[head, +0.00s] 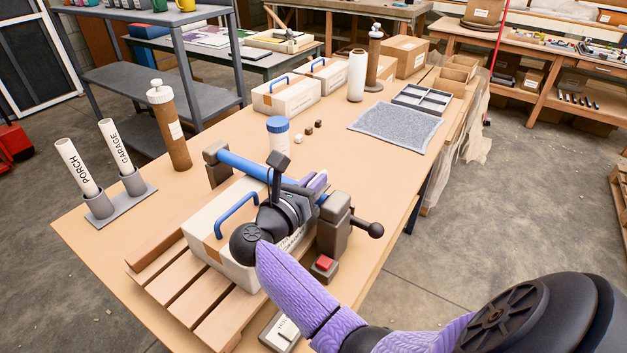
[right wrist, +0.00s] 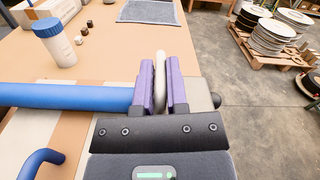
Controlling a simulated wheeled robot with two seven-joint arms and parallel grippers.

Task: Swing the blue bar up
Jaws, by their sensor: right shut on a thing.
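The blue bar (head: 246,167) lies low and nearly level above a white box (head: 207,227). Its far left end meets a grey-brown post (head: 216,163) and its other end reaches toward a thicker post (head: 334,226). My right gripper (head: 318,182) is at this near right end, partly hidden by my wrist. In the right wrist view, its purple fingers (right wrist: 162,82) are shut on a pale, narrow upright piece (right wrist: 160,75). The blue bar (right wrist: 65,96) runs left from beside them. How the piece joins the bar is hidden. My left gripper is not in view.
The box has a blue handle (head: 236,207) under the bar and sits on wooden slats (head: 180,293). A blue-capped jar (head: 278,136) stands just behind the bar. A black knob lever (head: 372,229) sticks out from the right post, above a red button (head: 324,262).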

